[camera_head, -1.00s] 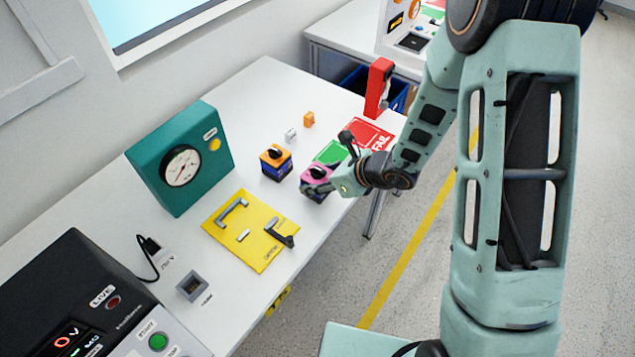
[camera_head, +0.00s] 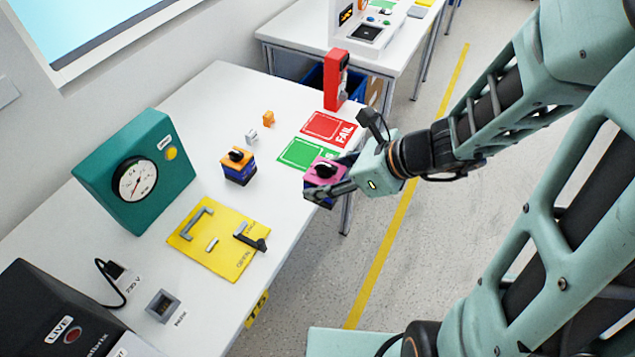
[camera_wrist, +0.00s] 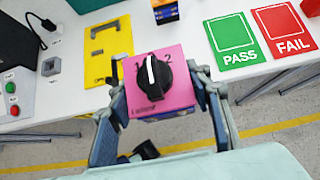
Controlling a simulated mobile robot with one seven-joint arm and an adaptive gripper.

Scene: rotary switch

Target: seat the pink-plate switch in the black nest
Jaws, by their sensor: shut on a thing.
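The pink-plate switch (camera_head: 318,171) has a dark blue body and a black knob with a white line. My gripper (camera_head: 330,184) is shut on its sides and holds it at the table's front edge. In the wrist view the pink plate (camera_wrist: 179,97) faces the camera between my two fingers (camera_wrist: 161,88), with "1" and "2" marked beside the knob. The yellow plate (camera_head: 194,247) carries grey angle brackets (camera_head: 190,221) and a dark lever clamp (camera_head: 252,240); nothing sits between them. I cannot clearly identify which fixture is the black nest.
An orange-top switch (camera_head: 237,166) stands on the table. Green PASS (camera_wrist: 235,39) and red FAIL (camera_head: 329,128) mats lie behind the held switch. A red post (camera_head: 335,80), teal gauge box (camera_head: 133,172), and small grey socket block (camera_head: 163,306) stand nearby.

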